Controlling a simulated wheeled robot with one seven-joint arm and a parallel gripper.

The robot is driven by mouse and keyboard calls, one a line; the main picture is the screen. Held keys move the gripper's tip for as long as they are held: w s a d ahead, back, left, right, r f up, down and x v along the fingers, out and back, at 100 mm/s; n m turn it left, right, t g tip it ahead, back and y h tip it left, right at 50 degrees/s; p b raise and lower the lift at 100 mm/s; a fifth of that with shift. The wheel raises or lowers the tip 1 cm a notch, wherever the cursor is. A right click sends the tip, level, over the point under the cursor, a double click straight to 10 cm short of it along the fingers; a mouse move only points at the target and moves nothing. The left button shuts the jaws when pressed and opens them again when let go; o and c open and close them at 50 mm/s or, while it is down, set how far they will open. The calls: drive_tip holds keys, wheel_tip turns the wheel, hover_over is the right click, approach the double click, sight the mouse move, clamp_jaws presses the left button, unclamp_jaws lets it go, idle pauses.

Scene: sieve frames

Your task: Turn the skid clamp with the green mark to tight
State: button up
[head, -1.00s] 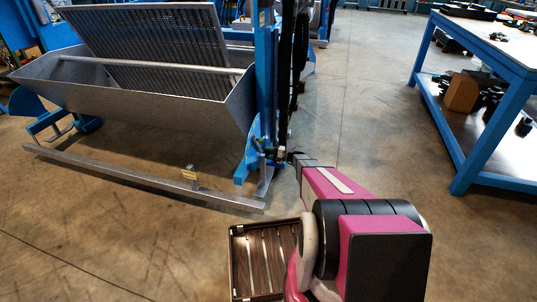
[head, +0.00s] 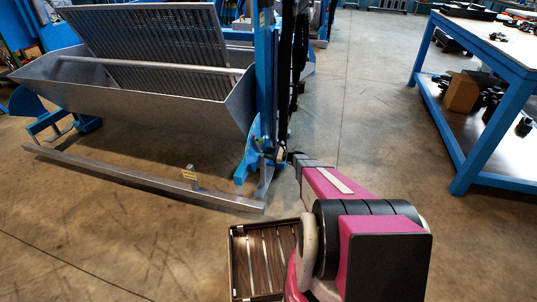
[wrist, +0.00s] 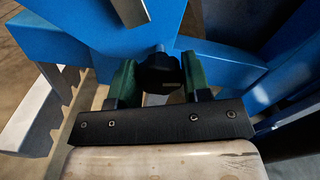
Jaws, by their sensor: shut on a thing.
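The skid clamp's black knob (wrist: 159,74) sits against the blue frame in the wrist view, on a short metal stem. My gripper (wrist: 160,82) has its two green fingers on either side of the knob and is shut on it. In the head view my gripper (head: 283,156) is at the foot of the blue upright (head: 266,80), and the knob is too small to make out there.
A grey trough with a sieve screen (head: 150,45) stands left of the upright. A blue workbench (head: 480,110) stands at the right. The floor between is clear.

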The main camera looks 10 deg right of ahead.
drive_tip(key=shift+f+m, duration=0.1)
drive_tip(key=shift+m, duration=1.1)
drive_tip(key=o, duration=0.9)
drive_tip(key=shift+o, duration=0.2)
drive_tip(key=v, duration=1)
drive_tip(key=shift+s+d, duration=0.2)
drive_tip(key=shift+d, duration=0.15)
